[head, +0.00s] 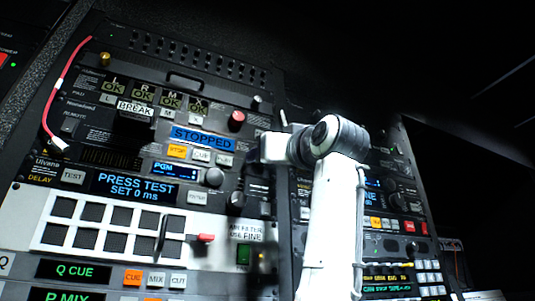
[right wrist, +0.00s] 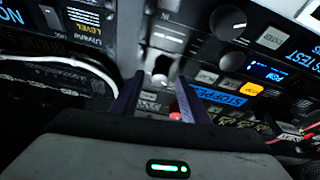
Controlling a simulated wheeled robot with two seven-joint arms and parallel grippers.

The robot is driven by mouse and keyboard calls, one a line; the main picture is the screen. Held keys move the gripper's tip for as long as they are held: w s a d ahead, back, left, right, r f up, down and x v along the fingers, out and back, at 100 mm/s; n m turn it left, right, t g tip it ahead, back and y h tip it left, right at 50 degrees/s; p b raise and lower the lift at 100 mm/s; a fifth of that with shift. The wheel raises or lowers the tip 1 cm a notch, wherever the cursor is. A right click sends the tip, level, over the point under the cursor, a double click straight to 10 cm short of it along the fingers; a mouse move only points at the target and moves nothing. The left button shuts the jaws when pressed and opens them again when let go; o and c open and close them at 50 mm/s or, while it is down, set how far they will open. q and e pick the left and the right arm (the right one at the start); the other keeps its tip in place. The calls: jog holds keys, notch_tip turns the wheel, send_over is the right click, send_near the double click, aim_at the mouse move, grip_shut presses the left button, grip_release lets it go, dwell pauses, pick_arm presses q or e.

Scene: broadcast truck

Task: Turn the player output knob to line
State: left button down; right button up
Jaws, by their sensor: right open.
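My right gripper (right wrist: 158,82) is open in the right wrist view, with its two dark fingers spread in front of the rack. A small pale knob or lever end (right wrist: 161,68) shows between the fingertips; contact cannot be told. A red knob (right wrist: 179,113) shows between the fingers lower down. In the head view my right arm reaches in to the rack and hides the panel behind it. A grey knob (head: 214,177) and a larger black knob (head: 237,200) sit left of the gripper. No player output label is readable, so I cannot tell which knob it is. My left gripper is out of view.
The player panel shows a blue STOPPED display (head: 202,138), and the red knob (head: 237,120) stands to its right. A white button panel (head: 120,228) with a small red lever (head: 205,238) lies below. A red cable (head: 62,85) hangs at left.

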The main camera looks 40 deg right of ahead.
jog(key=shift+c, duration=0.2)
grip_shut()
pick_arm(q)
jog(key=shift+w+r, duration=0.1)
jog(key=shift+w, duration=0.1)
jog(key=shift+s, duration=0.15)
pick_arm(e)
jog(key=shift+a+r+m+g+h, duration=0.1)
jog(key=shift+m+g+h, duration=0.45)
jog(key=shift+m, duration=1.1)
jog(key=shift+a+f+m+g+h, duration=0.1)
jog(key=shift+a+m+g+h, duration=0.1)
jog(key=shift+m+h, duration=1.15)
jog(key=shift+a+r+m+g+h, duration=0.1)
jog(key=shift+m+g+h, duration=0.3)
jog(key=shift+m, duration=1.6)
jog(key=shift+d, duration=0.1)
jog(key=shift+o, duration=0.2)
grip_release()
